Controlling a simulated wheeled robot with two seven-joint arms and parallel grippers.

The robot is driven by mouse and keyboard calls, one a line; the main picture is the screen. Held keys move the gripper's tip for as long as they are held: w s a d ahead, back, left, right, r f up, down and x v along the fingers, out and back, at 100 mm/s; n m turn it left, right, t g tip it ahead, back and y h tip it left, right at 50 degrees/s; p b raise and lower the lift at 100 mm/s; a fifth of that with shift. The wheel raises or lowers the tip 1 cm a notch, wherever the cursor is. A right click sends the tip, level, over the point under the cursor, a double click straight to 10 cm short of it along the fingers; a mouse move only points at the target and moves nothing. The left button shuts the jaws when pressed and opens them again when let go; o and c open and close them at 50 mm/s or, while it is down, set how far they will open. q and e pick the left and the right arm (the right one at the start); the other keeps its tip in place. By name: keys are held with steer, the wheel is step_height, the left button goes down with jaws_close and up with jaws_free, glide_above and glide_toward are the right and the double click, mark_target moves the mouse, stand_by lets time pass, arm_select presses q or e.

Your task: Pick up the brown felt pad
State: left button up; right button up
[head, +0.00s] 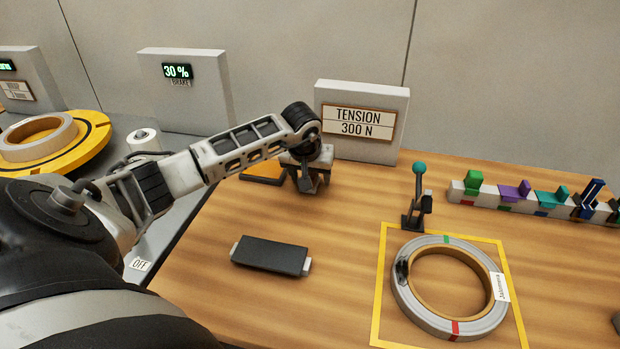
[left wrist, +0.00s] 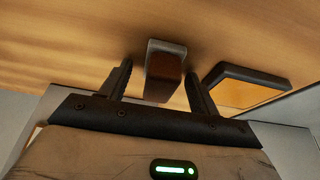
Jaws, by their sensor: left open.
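The brown felt pad (left wrist: 160,82) shows in the left wrist view as a small brown block with a grey end. It lies between the two dark fingers of my left gripper (left wrist: 161,88), with a visible gap at each side. In the head view my left gripper (head: 310,184) points down low over the back of the wooden table, in front of the tension sign. It is open, and the pad cannot be made out clearly behind it there. My right gripper is in neither view.
A dark-edged orange pad (head: 262,172) lies close beside the left gripper; it also shows in the left wrist view (left wrist: 256,94). The tension sign (head: 361,145) stands behind. A black block (head: 270,256), a lever (head: 418,190) and a strapped coil (head: 408,303) are nearer.

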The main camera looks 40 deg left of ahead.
arm_select(q)
steer(key=c, duration=1.1)
steer(key=shift+r, duration=0.1)
steer(key=shift+r, duration=0.5)
steer(key=r, duration=0.2)
steer(key=shift+s+r, duration=0.2)
steer(key=shift+r, duration=0.2)
steer(key=s+d+r, duration=0.6)
steer(key=s+r, duration=0.3)
steer(key=s, duration=0.3)
steer(key=shift+d+b, duration=0.35)
steer(key=shift+b, duration=0.05)
